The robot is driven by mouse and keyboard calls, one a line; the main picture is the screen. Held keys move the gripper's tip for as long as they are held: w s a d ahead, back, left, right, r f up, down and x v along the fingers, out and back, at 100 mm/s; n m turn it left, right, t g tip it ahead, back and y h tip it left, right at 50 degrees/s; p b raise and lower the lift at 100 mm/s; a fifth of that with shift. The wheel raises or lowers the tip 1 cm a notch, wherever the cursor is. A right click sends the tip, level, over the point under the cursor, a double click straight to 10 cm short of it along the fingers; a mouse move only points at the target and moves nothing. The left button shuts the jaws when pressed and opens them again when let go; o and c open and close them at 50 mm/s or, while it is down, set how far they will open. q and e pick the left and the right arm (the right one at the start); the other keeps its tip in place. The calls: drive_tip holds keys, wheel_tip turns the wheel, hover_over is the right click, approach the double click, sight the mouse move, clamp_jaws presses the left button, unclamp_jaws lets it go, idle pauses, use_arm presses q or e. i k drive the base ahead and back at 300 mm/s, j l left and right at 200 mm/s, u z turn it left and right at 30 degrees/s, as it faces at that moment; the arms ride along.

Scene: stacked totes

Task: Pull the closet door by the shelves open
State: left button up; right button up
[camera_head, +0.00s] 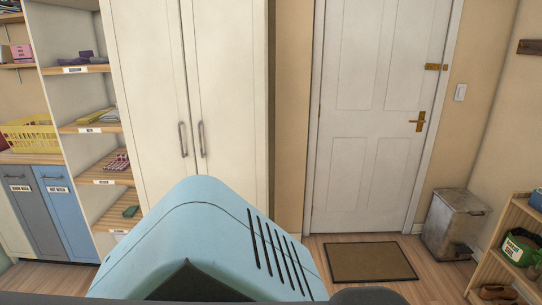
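The closet (234,90) is tall and cream, with two doors side by side, just right of the open shelves. Its left door (148,85) and right door (228,110) both look shut. A grey vertical handle (183,139) is on the left door and another grey handle (201,139) is on the right door, close to the middle seam. The lower part of the doors is hidden behind my light blue body. Neither of my grippers shows in the head view.
Open shelves (108,180) with labelled edges stand left of the closet. A white room door (370,110) with a brass handle is to the right, with a brown mat (369,262) before it. A metal bin (455,225) and a shoe rack (497,262) stand at the right.

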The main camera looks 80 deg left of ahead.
sight(145, 42)
drive_tip(key=u, duration=3.4)
drive_tip(key=i+l, duration=0.3)
drive_tip(key=i, duration=0.2)
drive_tip(key=i+l, duration=0.65)
drive_tip(key=i, duration=0.3)
drive_tip(key=i+l+z, duration=0.1)
drive_tip(key=i+l, duration=0.25)
drive_tip(key=i, duration=0.15)
